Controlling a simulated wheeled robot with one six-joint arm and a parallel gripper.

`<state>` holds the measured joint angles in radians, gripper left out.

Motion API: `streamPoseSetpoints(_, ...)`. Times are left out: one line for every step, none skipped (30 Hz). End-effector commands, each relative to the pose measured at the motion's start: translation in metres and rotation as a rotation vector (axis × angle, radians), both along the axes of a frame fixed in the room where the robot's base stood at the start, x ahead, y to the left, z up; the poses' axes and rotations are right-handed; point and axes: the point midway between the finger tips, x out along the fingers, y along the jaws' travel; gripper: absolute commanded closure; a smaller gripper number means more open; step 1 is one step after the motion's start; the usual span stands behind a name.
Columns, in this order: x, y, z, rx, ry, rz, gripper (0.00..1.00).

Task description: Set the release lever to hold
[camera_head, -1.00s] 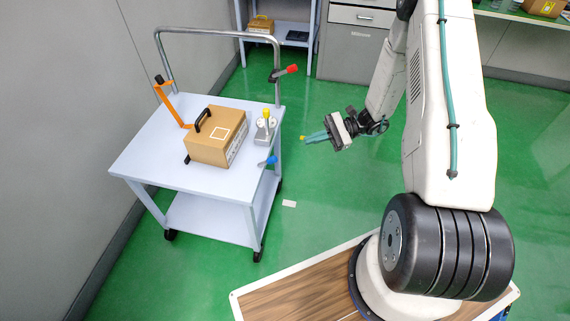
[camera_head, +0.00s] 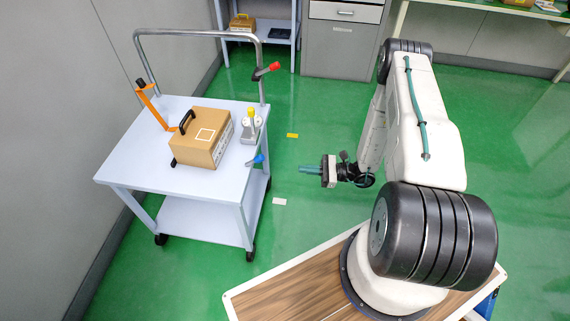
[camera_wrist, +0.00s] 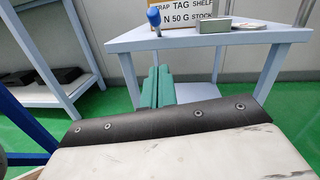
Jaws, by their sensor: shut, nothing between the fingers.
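A blue-tipped lever (camera_head: 258,158) sits at the right edge of the cart top; its blue knob (camera_wrist: 154,16) stands above the table edge in the wrist view. A red-tipped lever (camera_head: 268,71) is on the right post of the cart's handle. An orange lever (camera_head: 152,107) with a black knob stands at the left. A metal fitting with a yellow knob (camera_head: 250,117) is near the cart's right edge. No label shows which is the release lever. My gripper (camera_head: 300,169) is right of the cart, apart from it. Its teal fingers (camera_wrist: 155,88) are together and empty.
A cardboard box (camera_head: 207,138) with a black handle lies on the cart top (camera_head: 130,165). Shelves and a grey cabinet (camera_head: 343,45) stand at the back.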

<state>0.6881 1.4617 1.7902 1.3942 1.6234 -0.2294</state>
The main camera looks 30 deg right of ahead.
Motion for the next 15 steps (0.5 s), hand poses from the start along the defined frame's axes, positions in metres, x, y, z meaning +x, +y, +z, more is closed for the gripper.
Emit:
streamPoseSetpoints(0.003,0.006,0.0,0.0,-0.001,0.004,1.0)
streamPoseSetpoints(0.004,0.009,0.001,0.001,0.0,0.005,1.0)
streamPoseSetpoints(0.007,0.015,0.001,0.001,0.0,0.005,1.0)
streamPoseSetpoints(0.01,0.02,0.002,0.0,0.001,0.006,1.0)
streamPoseSetpoints(0.013,0.025,0.002,0.0,0.0,0.007,1.0)
streamPoseSetpoints(0.017,0.032,0.003,0.001,0.001,0.007,1.0)
streamPoseSetpoints(0.02,0.038,0.003,0.001,0.001,0.007,1.0)
streamPoseSetpoints(0.023,0.044,0.004,0.001,0.001,0.007,1.0)
streamPoseSetpoints(0.027,0.052,0.004,0.001,0.001,0.007,1.0)
streamPoseSetpoints(0.031,0.057,0.005,0.001,0.001,0.007,1.0)
streamPoseSetpoints(0.034,0.063,0.005,0.001,0.001,0.007,1.0)
streamPoseSetpoints(0.038,0.07,0.006,0.0,0.0,0.007,1.0)
streamPoseSetpoints(0.041,0.076,0.006,0.0,0.0,0.007,1.0)
streamPoseSetpoints(0.044,0.081,0.007,0.0,0.0,0.007,1.0)
streamPoseSetpoints(0.048,0.087,0.007,0.0,0.0,0.007,1.0)
